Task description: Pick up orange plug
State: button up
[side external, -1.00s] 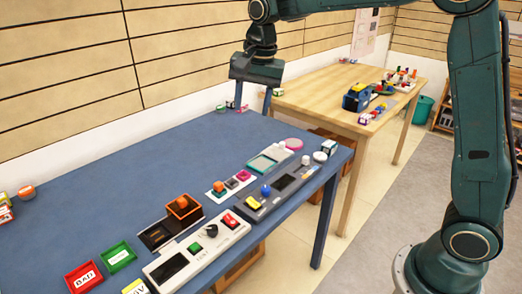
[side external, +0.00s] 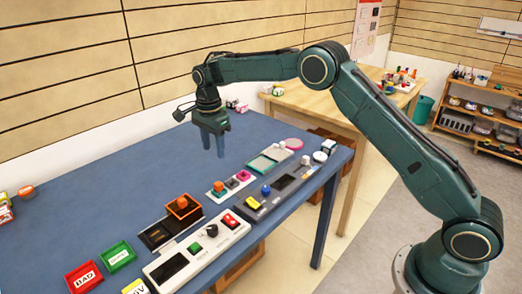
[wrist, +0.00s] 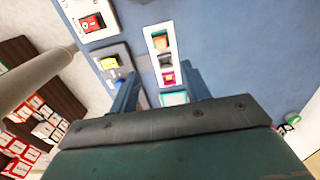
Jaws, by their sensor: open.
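A small orange plug (side external: 219,185) stands at the left end of a white socket strip (side external: 228,186) on the blue table, in what looks like a green socket. In the wrist view the orange plug (wrist: 158,41) is at the top end of the strip, beyond my fingertips. The dark and magenta sockets on the strip look empty. My gripper (side external: 214,150) points down, open and empty, above the table behind the strip. In the wrist view its two fingers (wrist: 158,88) straddle the lower end of the strip, apart from the plug.
An orange open box (side external: 182,208) with an orange block in it stands left of the strip. Red (side external: 84,277) and green (side external: 118,256) trays lie at the left. The table behind the strip is mostly bare.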

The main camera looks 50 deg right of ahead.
jog(key=shift+f, duration=0.2)
send_over(218, 183)
jog(key=shift+a+f, duration=0.15)
jog(key=shift+f, duration=4)
jog(key=shift+f, duration=2.6)
grip_shut()
jog(key=shift+r, duration=0.15)
notch_tip(218, 183, up, 20)
